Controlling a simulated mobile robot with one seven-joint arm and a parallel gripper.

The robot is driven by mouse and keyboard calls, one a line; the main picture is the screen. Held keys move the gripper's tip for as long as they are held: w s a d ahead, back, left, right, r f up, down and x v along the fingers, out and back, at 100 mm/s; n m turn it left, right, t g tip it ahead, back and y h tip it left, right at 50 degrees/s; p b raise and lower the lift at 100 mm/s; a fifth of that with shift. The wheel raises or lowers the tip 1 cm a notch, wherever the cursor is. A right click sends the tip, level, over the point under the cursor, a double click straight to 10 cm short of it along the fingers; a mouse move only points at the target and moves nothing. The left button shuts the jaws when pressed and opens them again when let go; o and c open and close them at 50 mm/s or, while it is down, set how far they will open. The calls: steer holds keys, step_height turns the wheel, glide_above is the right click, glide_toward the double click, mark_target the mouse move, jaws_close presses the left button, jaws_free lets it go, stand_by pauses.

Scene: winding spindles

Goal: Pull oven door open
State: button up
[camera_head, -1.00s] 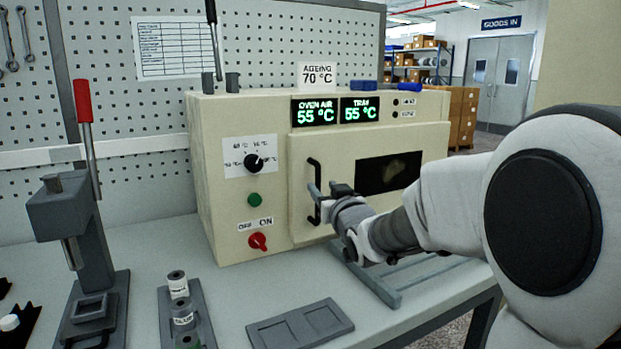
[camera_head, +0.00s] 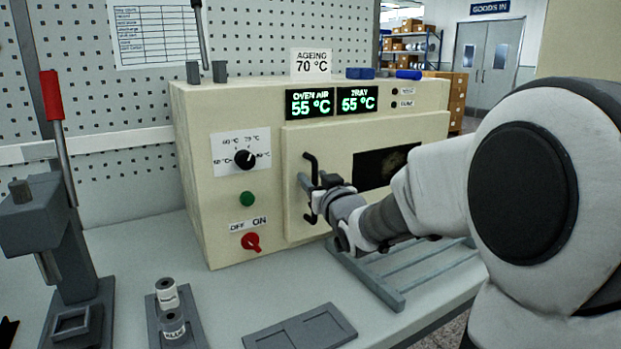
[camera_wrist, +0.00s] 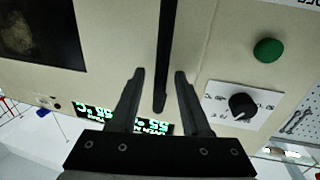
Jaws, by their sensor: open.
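The cream oven (camera_head: 205,150) stands on the bench, its door (camera_head: 330,140) shut, with a dark window (camera_head: 385,165) on the right of the door. A black vertical bar handle (camera_head: 311,160) is at the door's left side. My gripper (camera_head: 305,183) is at the handle in the head view. In the wrist view my gripper (camera_wrist: 158,75) is open, with the black handle (camera_wrist: 166,50) between its two fingers and a gap on each side. The fingers do not appear closed on it. Part of the handle is hidden behind my gripper in the head view.
A dial (camera_head: 245,159), green button (camera_head: 247,199) and red switch (camera_head: 251,241) are left of the door. A grey rack (camera_head: 400,275) lies before the oven, below my arm. A flat grey tray (camera_head: 300,330), a spool holder (camera_head: 195,325) and a lever press (camera_head: 50,240) stand on the bench.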

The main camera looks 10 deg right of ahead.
jaws_close()
stand_by(1.4)
